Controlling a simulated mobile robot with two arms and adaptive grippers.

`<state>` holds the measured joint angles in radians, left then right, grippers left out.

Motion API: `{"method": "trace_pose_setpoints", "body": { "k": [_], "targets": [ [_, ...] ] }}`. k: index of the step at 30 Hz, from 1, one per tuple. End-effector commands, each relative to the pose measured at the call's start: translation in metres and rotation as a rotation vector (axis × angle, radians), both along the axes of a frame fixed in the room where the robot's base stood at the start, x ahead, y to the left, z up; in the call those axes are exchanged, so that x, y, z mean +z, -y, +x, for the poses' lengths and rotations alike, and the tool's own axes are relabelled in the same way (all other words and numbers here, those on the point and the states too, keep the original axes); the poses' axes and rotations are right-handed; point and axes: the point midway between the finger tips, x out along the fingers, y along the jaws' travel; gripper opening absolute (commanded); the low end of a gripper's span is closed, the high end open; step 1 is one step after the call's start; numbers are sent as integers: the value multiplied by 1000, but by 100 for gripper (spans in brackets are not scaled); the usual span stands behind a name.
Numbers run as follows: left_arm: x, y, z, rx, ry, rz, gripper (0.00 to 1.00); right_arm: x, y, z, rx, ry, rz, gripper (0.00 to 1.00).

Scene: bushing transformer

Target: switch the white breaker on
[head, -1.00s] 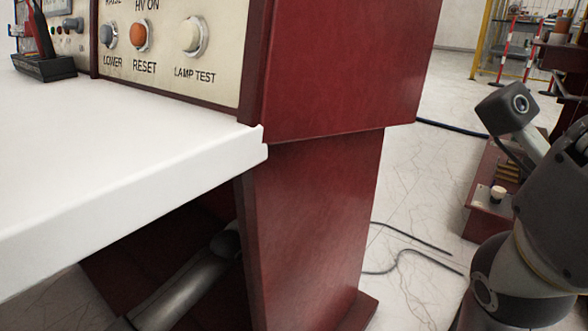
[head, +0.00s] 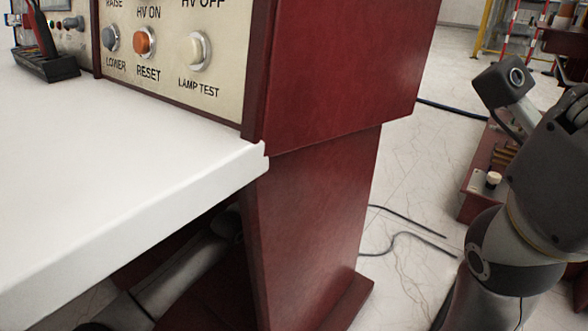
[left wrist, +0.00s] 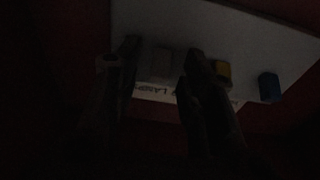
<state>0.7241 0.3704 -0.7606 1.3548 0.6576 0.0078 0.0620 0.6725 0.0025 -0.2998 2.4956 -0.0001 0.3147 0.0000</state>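The left wrist view is very dark. It shows a pale panel (left wrist: 205,28) with a pale block (left wrist: 163,64), which looks like the white breaker, a yellow block (left wrist: 222,71) and a blue block (left wrist: 268,87). My left gripper (left wrist: 162,50) is open, with one dark finger on each side of the pale block. I cannot tell whether the fingers touch it, or its switch position. In the head view my left arm reaches under the white desk, and its gripper is hidden.
The white desk top (head: 110,150) meets a red cabinet side (head: 325,210). Above it is a control panel (head: 215,95) with an orange button (head: 145,42) and a white lamp-test button (head: 195,50). Black cables (head: 405,240) lie on the pale floor.

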Motion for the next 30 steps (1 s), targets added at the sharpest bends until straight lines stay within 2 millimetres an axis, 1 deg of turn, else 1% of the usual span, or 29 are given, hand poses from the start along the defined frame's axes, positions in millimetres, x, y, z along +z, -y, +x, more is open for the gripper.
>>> {"method": "trace_pose_setpoints", "body": {
  "k": [7,11,14,24,30],
  "targets": [
    [0,-1,-1,0,0,0,38,1,0,-3,0,9,1,0],
    [-3,-6,-8,0,-2,0,38,1,0,-3,0,7,1,0],
    [-5,-14,-20,0,-2,-1,38,1,0,-2,1,6,0,0],
    [-14,-50,-75,0,-2,1,38,1,0,-2,1,5,0,0],
    [-18,-63,-94,1,-1,2,38,1,0,-2,1,5,0,0]
  ]
}}
